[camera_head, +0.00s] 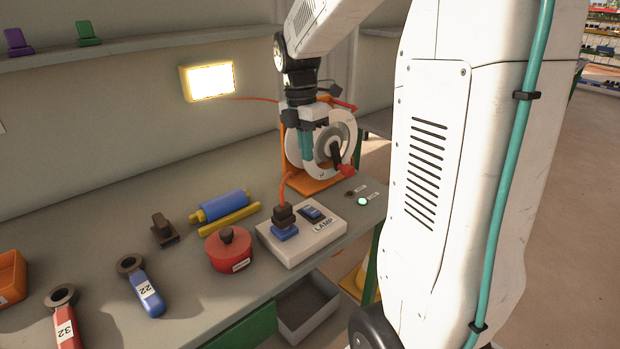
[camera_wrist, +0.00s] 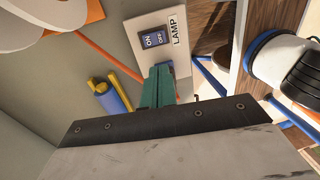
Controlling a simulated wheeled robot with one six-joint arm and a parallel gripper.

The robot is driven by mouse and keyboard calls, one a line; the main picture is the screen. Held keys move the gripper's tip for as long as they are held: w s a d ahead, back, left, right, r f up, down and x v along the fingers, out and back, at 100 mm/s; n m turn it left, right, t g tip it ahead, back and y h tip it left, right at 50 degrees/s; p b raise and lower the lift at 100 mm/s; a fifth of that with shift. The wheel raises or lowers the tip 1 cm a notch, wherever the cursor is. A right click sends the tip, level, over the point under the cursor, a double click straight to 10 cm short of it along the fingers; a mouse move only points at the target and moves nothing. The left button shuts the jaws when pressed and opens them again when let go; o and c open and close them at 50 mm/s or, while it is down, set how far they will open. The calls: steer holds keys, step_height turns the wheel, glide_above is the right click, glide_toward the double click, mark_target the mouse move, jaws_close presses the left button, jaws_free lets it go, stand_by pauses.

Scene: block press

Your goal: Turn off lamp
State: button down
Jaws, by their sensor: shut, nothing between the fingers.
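The lamp (camera_head: 208,81) on the back wall is lit. A pale switch box (camera_head: 303,244) labelled LAMP sits on the bench, with a blue rocker switch (camera_head: 311,212) on top. In the wrist view the rocker (camera_wrist: 156,40) shows ON and OFF markings. Which side is pressed is hard to tell. My gripper (camera_head: 307,158) has teal fingers, shut and empty, pointing down above the bench behind the box. In the wrist view my gripper (camera_wrist: 160,70) shows just below the rocker, overlapping the box's edge. I cannot see any contact with the switch.
A blue plug with a dark top (camera_head: 284,227) and orange cable stands on the box's left. Behind is an orange stand (camera_head: 311,184) with a crank wheel. A red round weight (camera_head: 229,252) and a blue cylinder (camera_head: 222,205) lie left. A green light (camera_head: 362,201) glows right.

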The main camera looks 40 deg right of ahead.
mark_target(314, 212)
steer(key=f, duration=0.4)
steer(key=s+f, duration=0.1)
steer(key=f, duration=0.4)
steer(key=s+f, duration=0.1)
steer(key=f, duration=0.3)
steer(key=shift+f, duration=0.4)
